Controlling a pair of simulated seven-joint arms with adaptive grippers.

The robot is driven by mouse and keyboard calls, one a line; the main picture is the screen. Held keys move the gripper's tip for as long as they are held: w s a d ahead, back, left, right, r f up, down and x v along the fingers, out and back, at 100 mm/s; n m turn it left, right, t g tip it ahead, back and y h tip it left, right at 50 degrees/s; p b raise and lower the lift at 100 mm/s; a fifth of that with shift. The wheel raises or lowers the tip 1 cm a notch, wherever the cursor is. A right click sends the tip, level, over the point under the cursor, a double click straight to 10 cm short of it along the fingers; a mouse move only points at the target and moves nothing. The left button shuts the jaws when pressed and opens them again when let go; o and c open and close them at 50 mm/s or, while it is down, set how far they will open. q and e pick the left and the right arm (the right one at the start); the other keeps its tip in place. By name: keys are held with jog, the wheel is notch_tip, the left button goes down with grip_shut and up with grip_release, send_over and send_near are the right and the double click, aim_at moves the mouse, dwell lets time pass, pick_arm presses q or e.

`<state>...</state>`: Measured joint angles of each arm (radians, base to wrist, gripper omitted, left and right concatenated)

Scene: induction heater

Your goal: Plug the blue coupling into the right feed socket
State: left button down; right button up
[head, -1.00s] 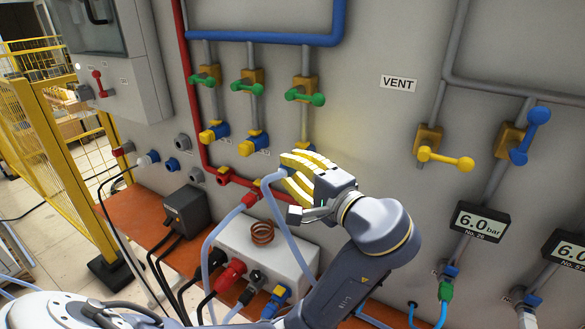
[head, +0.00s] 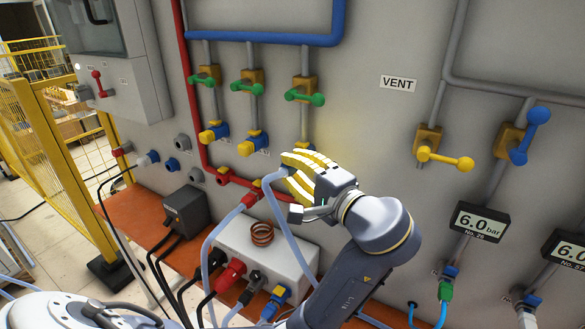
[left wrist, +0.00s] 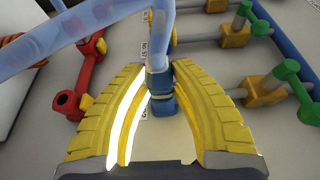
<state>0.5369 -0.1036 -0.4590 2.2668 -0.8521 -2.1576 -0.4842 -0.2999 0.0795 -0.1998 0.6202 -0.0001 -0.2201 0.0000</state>
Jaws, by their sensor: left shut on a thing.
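The blue coupling (left wrist: 160,95) sits between the yellow fingers of my left gripper (left wrist: 165,110), on the end of a pale blue hose (left wrist: 158,40). In the head view my left gripper (head: 296,176) is shut on it, close to the wall below the right green valve (head: 305,96). The fingers hide the coupling there; the hose (head: 272,180) shows beside them. Two blue sockets with yellow parts (head: 215,132) (head: 252,143) show to the left. My right gripper is not in view.
A red manifold (head: 225,178) runs along the wall left of my gripper. Below stand a white box (head: 240,243) with a copper coil (head: 262,233) and several plugs, and a dark box (head: 185,212). Pressure gauges (head: 480,222) hang at the right. The wall around the VENT label (head: 398,84) is clear.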

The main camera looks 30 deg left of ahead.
pick_arm(q)
jog(key=shift+w, duration=0.35)
jog(key=c, duration=1.2)
grip_release()
jog(key=shift+o, duration=0.5)
jog(key=shift+s, duration=0.6)
